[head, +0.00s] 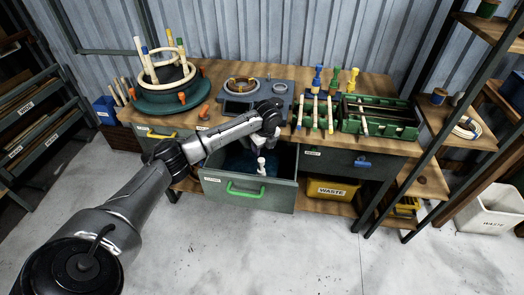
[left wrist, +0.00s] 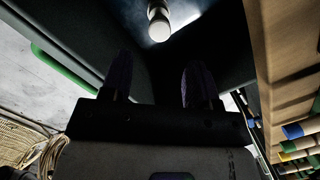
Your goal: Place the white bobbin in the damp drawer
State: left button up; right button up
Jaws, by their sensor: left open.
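The damp drawer (head: 276,190) is pulled out under the workbench, with a green handle on its front and a dark blue inside. The white bobbin (head: 262,164) shows inside the drawer opening, near its front wall. In the left wrist view the bobbin (left wrist: 158,24) lies ahead of my fingers, clear of them, against the dark drawer interior. My left gripper (left wrist: 160,82) is open and empty. In the head view my left gripper (head: 269,141) is above the drawer, just behind the bobbin. My right gripper is not in view.
The workbench carries a green round stand (head: 170,103) with rings, a grey device (head: 258,96), upright colored-handled tools and a green tray (head: 378,120). A closed drawer (head: 345,162) with a blue handle is to the right.

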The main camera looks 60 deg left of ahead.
pick_arm(q)
jog(key=shift+d+r, duration=0.1)
jog(key=shift+r, duration=0.7)
jog(key=shift+d, duration=0.1)
